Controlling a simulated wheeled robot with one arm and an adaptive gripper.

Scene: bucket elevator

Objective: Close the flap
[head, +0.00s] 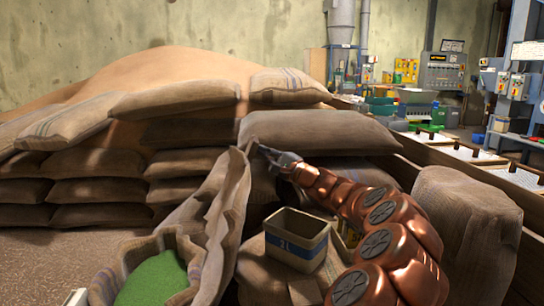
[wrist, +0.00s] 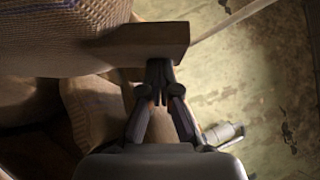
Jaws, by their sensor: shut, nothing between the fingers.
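An open burlap sack with green contents (head: 155,278) stands at the lower left in the head view. Its tall burlap flap (head: 228,205) stands raised on the right side of the opening. My gripper (head: 262,151) is shut and empty, at the top edge of the flap, on its right. In the wrist view, my shut fingertips (wrist: 158,70) are at the end of a brown thick-edged piece (wrist: 150,42), beside woven cloth (wrist: 50,35). I cannot tell whether they touch it, or whether this piece is the flap.
A tan bin marked 2L (head: 297,240) sits on a sack beside the flap, below my arm. Stacked full sacks (head: 320,132) stand behind. Another sack (head: 468,220) is at the right. Machines (head: 440,72) and a wooden-edged bench are farther back. Bare floor shows at the left.

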